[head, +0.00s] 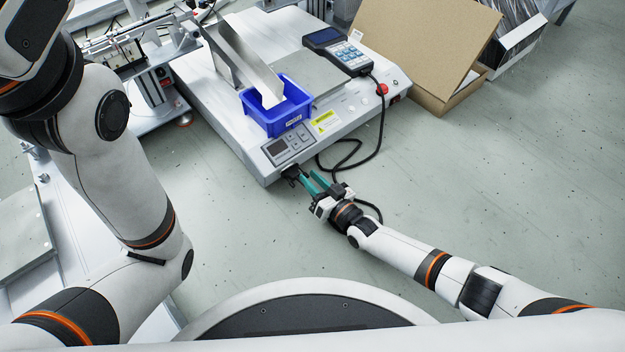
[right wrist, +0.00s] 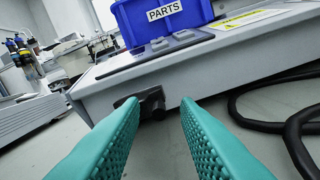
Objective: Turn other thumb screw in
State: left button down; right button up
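The black connector (head: 290,172) is at the front face of the white machine, low near its corner. In the right wrist view the connector (right wrist: 152,102) is a dark block just beyond the fingertips. The thumb screws are too small or hidden to tell apart. My right gripper (head: 308,180) has two teal fingers and points at the connector. In the right wrist view the right gripper (right wrist: 160,103) is open, its ribbed fingers apart with nothing visibly gripped. I cannot tell if a fingertip touches the connector. My left arm rises along the left; its gripper is out of frame.
The white machine (head: 225,130) carries a blue PARTS bin (head: 270,122), a handheld keypad (head: 340,50) and a small panel (head: 288,146). A black cable (head: 380,135) loops onto the floor near my right gripper. A cardboard box (head: 430,45) stands behind. Floor to the right is clear.

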jog(key=p+v, duration=0.7)
jog(key=v, duration=0.4)
jog(key=shift+s+d+r, duration=0.1)
jog(key=shift+s+d, duration=0.05)
jog(key=shift+s, duration=0.1)
jog(key=shift+s+d, duration=0.15)
jog(key=shift+s, duration=0.05)
